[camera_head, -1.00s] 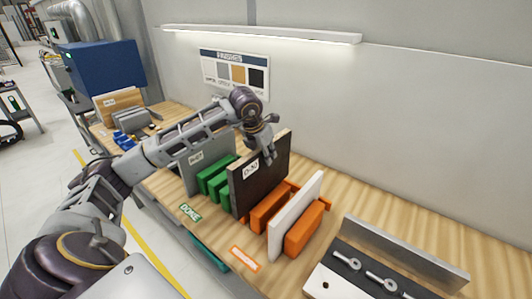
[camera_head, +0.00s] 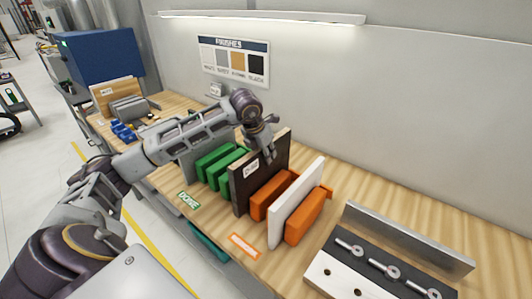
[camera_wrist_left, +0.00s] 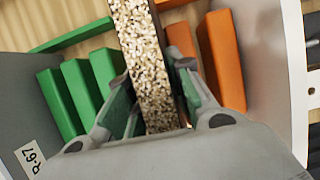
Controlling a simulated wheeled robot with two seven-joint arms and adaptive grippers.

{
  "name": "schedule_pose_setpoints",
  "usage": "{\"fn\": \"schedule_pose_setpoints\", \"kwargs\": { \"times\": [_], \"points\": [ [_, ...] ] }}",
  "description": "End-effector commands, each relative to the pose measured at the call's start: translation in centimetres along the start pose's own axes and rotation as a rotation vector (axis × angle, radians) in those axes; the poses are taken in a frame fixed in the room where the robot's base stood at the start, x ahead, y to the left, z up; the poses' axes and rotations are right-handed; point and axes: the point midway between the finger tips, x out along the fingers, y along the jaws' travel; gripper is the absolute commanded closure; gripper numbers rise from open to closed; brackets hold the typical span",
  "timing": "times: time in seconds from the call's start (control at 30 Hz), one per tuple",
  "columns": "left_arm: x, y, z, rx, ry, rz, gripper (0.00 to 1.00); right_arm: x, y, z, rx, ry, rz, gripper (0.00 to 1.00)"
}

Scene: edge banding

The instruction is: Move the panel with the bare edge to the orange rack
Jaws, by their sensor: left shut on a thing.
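A dark panel (camera_head: 241,192) with a white label stands upright between the green and orange racks, at the left end of the orange rack (camera_head: 309,214). In the left wrist view its top edge (camera_wrist_left: 145,60) is bare speckled chipboard. My left gripper (camera_head: 268,150) is shut on this panel from above, with one finger on each face in the wrist view (camera_wrist_left: 152,100). Whether the panel's bottom rests in a slot is hidden. A white panel (camera_head: 290,212) stands in the orange rack. My right gripper is not in view.
The green rack (camera_head: 212,163) is just left of the held panel, with a grey panel (camera_wrist_left: 20,110) labelled R-67 beside it. A metal fixture with clamps (camera_head: 385,270) sits at the right. A finishes board (camera_head: 235,62) hangs on the wall. Bench behind the racks is clear.

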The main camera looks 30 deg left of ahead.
Motion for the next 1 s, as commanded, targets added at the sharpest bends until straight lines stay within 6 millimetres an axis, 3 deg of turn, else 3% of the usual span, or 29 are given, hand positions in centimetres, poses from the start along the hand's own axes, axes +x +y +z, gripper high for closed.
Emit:
{"fn": "schedule_pose_setpoints", "kwargs": {
  "times": [0.5, 1.0],
  "points": [
    [2.6, 0.1, -1.0, -0.001, -0.006, 0.001, 1.00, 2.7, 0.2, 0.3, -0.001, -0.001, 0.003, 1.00],
    [3.5, 0.1, -1.3, -0.001, -0.006, 0.001, 1.00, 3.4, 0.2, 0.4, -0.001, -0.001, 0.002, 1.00]
  ]
}}
